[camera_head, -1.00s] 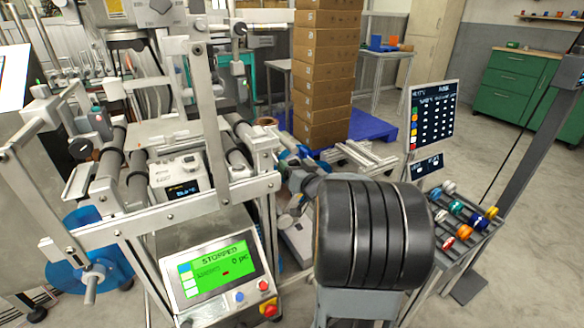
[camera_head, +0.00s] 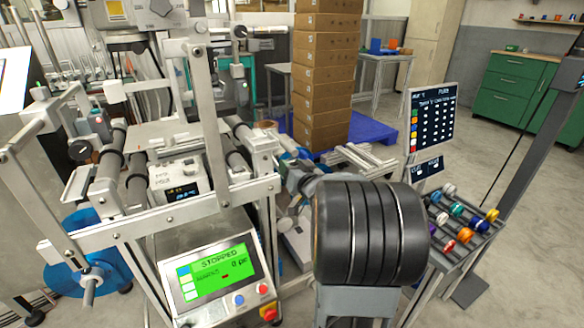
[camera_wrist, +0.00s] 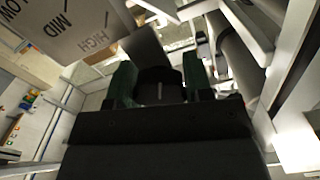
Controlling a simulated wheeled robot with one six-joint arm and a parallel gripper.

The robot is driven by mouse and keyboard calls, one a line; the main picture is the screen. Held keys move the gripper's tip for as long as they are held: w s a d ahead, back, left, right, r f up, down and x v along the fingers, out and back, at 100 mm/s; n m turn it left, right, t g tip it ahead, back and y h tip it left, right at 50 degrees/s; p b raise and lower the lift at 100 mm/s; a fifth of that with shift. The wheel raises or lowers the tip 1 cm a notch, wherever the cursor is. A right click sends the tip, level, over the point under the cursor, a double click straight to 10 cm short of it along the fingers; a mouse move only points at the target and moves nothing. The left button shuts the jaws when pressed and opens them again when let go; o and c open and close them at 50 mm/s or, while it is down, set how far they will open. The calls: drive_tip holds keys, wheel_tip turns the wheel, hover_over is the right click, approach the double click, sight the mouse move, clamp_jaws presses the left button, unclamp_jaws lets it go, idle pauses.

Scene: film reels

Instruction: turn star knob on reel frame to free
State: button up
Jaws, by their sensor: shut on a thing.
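In the wrist view, my gripper (camera_wrist: 158,78) has two green fingers, one on each side of a dark knob (camera_wrist: 160,92) with a pale line on its face. The fingers are shut on it. The star outline of the knob cannot be made out in the shadow. In the head view, my dark arm hides the gripper and the held knob. The reel frame (camera_head: 170,222) has light metal bars and dark rollers and stands left of my arm.
A grey panel (camera_wrist: 75,25) marked LOW, MID and HIGH is close by in the wrist view. White frame parts (camera_wrist: 295,100) crowd the right. A control screen (camera_head: 220,272) reading STOPPED stands at the front. A rack (camera_head: 465,225) of coloured spools is right of my arm.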

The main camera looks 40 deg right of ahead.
drive_tip(key=shift+c, duration=0.4)
drive_tip(key=shift+f+n+b, duration=0.15)
drive_tip(key=shift+n+b, duration=0.45)
drive_tip(key=shift+n, duration=0.1)
drive_tip(key=n+b, duration=0.1)
drive_tip(key=n, duration=0.2)
drive_tip(key=o, duration=0.9)
drive_tip(key=shift+s+a, duration=0.3)
drive_tip(key=shift+s, duration=2)
drive_tip(key=shift+s+a, duration=0.35)
drive_tip(key=shift+s, duration=1.9)
drive_tip(key=shift+s+a, duration=0.3)
drive_tip(key=shift+s, duration=2)
